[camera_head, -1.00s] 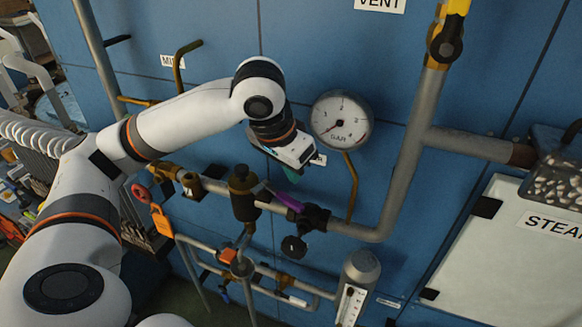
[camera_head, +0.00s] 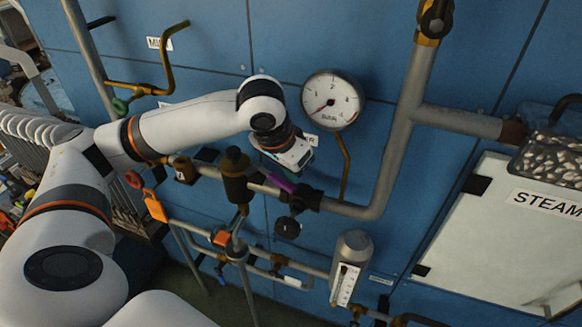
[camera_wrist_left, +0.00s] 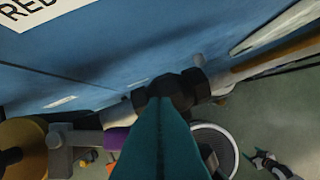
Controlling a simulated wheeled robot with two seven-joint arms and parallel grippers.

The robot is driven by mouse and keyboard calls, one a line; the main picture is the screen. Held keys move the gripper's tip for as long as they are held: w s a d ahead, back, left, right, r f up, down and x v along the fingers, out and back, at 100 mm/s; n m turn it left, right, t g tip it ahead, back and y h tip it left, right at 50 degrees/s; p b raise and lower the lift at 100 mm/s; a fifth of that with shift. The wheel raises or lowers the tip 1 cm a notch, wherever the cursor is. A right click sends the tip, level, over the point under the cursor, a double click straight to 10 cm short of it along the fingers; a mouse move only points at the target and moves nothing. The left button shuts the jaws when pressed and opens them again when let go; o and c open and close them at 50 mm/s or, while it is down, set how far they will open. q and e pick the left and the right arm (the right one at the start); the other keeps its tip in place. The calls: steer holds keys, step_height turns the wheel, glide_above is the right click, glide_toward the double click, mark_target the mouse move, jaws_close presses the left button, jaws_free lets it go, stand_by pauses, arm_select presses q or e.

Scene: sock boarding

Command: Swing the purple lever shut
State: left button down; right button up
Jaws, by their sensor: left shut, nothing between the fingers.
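The purple lever (camera_head: 282,184) sits on a dark valve (camera_head: 306,199) on the grey horizontal pipe in the head view. It slants up and left from the valve, close along the pipe. My left gripper (camera_head: 297,163) is just above the lever and valve, near the wall; its fingertips are mostly hidden there. In the left wrist view, the teal fingers of my left gripper (camera_wrist_left: 163,100) are shut with nothing between them. The purple lever (camera_wrist_left: 116,138) shows just left of them, partly covered. I cannot tell whether they touch.
A round gauge (camera_head: 333,100) stands above right of the gripper, its brass tube (camera_head: 344,170) dropping to the pipe. A bronze fitting (camera_head: 235,175) stands left of the lever. A flowmeter (camera_head: 349,268) and thinner pipes sit below. The blue wall panel is close behind.

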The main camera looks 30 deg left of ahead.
arm_select(q)
steer(key=shift+s+r+m+p, duration=0.1)
steer(key=shift+s+m+p, duration=0.15)
steer(key=shift+m+p, duration=0.1)
arm_select(e)
steer(key=shift+r, duration=0.5)
